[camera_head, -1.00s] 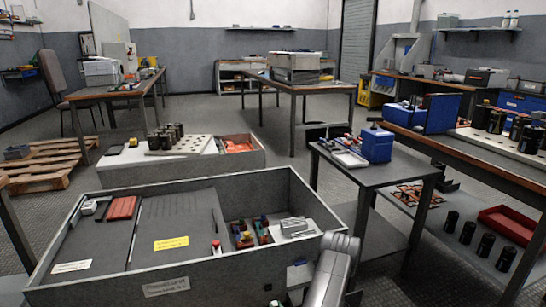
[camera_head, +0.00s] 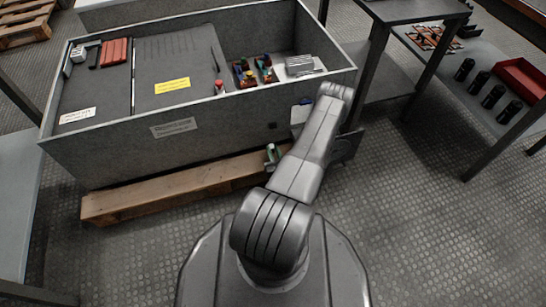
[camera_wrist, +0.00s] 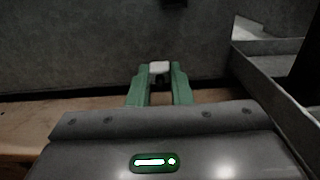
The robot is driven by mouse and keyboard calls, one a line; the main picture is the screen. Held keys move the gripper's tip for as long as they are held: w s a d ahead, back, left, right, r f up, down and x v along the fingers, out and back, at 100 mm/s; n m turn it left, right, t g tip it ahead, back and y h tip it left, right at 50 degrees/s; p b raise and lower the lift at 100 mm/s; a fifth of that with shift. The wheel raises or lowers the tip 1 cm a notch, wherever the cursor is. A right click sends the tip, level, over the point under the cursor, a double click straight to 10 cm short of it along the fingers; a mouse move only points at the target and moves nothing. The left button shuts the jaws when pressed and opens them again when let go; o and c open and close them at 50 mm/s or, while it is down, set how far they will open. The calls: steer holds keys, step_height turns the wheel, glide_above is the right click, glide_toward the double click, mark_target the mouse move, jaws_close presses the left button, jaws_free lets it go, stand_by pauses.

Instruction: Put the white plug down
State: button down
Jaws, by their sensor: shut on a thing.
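The white plug (camera_wrist: 159,67) sits between the green fingertips of my gripper (camera_wrist: 159,76), which is shut on it, in the wrist view. Only the plug's pale upper part shows; the fingers hide the rest. In the head view my gripper (camera_head: 272,155) is small and partly behind my arm, close to the front wall of the large grey crate (camera_head: 110,160). It is low, by the wooden pallet under the crate. I cannot tell whether the plug touches anything besides the fingers.
The grey crate holds a dark panel, red parts (camera_head: 116,52) and several small coloured parts. A grey open tray (camera_wrist: 270,85) is close at the right in the wrist view. The wooden pallet (camera_head: 180,188) sticks out under the crate. Floor (camera_head: 420,220) at the right is clear.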

steer(key=shift+f+b, duration=0.55)
steer(key=shift+f, duration=1)
steer(key=shift+f, duration=0.6)
steer(key=c, duration=1.3)
jaws_free()
steer(key=shift+f, duration=0.1)
steer(key=shift+s, duration=0.1)
